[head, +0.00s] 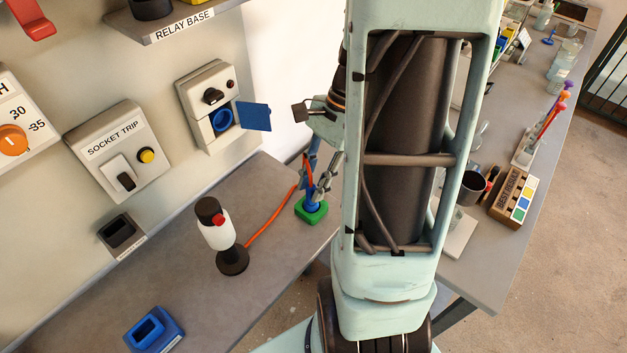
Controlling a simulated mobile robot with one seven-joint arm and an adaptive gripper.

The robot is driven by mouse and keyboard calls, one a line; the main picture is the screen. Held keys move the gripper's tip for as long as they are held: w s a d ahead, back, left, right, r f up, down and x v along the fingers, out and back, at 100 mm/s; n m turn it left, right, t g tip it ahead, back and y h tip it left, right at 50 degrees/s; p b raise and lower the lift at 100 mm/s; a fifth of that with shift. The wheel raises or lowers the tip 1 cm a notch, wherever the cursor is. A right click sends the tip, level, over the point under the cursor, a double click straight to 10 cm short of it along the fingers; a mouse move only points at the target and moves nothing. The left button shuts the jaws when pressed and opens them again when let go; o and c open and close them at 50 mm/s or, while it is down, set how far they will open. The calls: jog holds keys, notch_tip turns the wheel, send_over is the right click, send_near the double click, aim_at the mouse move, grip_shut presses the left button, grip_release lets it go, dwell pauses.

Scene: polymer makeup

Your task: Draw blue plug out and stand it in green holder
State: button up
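The blue plug (312,206) stands in the green holder (318,215) on the grey bench, with the orange cable rising to it. My gripper (315,189) is right at the plug's upper part, pointing down, its grey fingers close around or beside it. The fingers are small and partly overlapped by the cable, so I cannot tell whether they grip the plug. The wall socket box (207,103) has an empty blue socket (222,119), and its blue flap (253,115) hangs open to the right.
A white bottle-shaped device (216,229) on a black base stands left of the holder; the orange cable (268,219) runs from it. A blue holder (154,331) is at the front left. A socket trip box (117,152) is on the wall. My arm hides the bench's right side.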

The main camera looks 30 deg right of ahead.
jog(key=shift+o, duration=1.1)
jog(key=v, duration=1.2)
jog(key=shift+a, duration=0.1)
